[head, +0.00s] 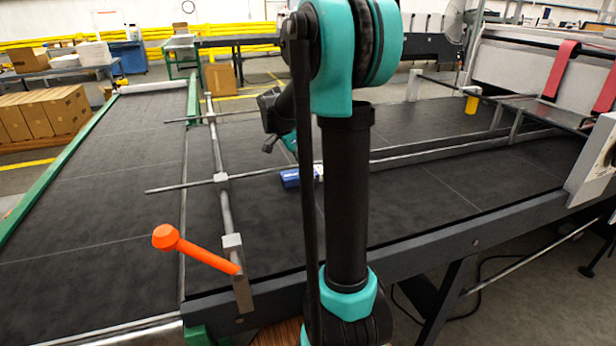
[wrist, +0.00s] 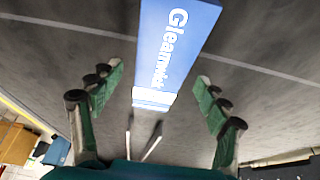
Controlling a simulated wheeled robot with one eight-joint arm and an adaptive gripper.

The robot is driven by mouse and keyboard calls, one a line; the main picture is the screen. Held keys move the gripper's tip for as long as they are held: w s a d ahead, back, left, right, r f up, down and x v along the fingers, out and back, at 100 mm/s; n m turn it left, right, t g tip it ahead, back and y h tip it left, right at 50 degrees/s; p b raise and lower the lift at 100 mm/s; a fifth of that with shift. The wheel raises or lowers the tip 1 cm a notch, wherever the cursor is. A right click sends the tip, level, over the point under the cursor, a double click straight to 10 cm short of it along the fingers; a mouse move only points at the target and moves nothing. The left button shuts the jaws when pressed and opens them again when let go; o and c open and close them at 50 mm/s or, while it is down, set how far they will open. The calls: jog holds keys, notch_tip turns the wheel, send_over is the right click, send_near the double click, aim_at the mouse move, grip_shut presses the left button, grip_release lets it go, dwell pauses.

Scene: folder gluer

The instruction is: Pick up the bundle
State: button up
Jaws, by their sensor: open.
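The bundle (wrist: 168,60) is a blue pack with a white end band and white lettering that looks like "Gleamwick". In the head view the bundle (head: 291,179) lies on the dark belt, just left of my arm column, which hides part of its right side. My gripper (wrist: 157,92) is open in the wrist view, with one green finger on each side. The bundle's white end lies between the fingertips in the picture, with gaps on both sides and no contact visible.
A metal rail with rods (head: 222,180) crosses the belt left of the bundle. An orange handle (head: 190,247) juts up at the front. A long bar (head: 440,151) runs behind the bundle. The left belt (head: 110,200) is clear.

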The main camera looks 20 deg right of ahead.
jog(key=shift+d+f, duration=0.3)
jog(key=shift+f, duration=0.35)
jog(key=shift+c, duration=0.4)
jog(key=c, duration=1.3)
jog(key=shift+r, duration=0.15)
notch_tip(320, 180, up, 10)
jog(key=shift+f, duration=0.15)
